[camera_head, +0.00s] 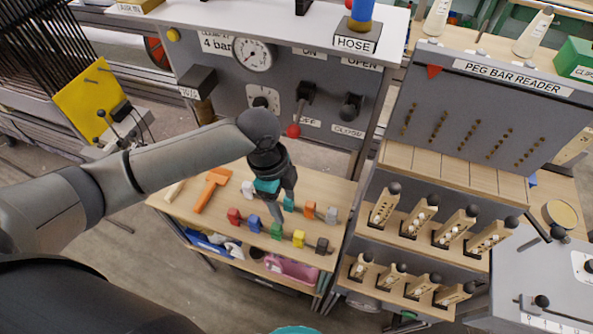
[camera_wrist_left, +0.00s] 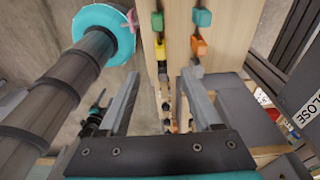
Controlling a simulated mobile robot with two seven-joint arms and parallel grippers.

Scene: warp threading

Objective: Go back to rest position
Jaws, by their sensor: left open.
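My left gripper (camera_head: 277,207) hangs over the wooden bench (camera_head: 335,185), pointing down among the small coloured blocks. It also shows in the left wrist view (camera_wrist_left: 159,80), its two grey fingers apart with nothing held between them. A red block (camera_head: 234,216), a blue block (camera_head: 254,223), a green block (camera_head: 277,231) and a yellow block (camera_head: 298,238) stand in a row near the fingers. An orange block (camera_head: 309,209) stands farther back. I cannot tell whether the fingers touch any block. My right gripper cannot be made out in either view.
A grey gauge panel (camera_head: 225,80) with a red-knobbed lever (camera_head: 294,130) stands behind the bench. The peg bar reader (camera_head: 480,120) and racks of wooden pegs (camera_head: 420,215) stand to the right. An orange tool (camera_head: 212,188) lies on the bench's left side.

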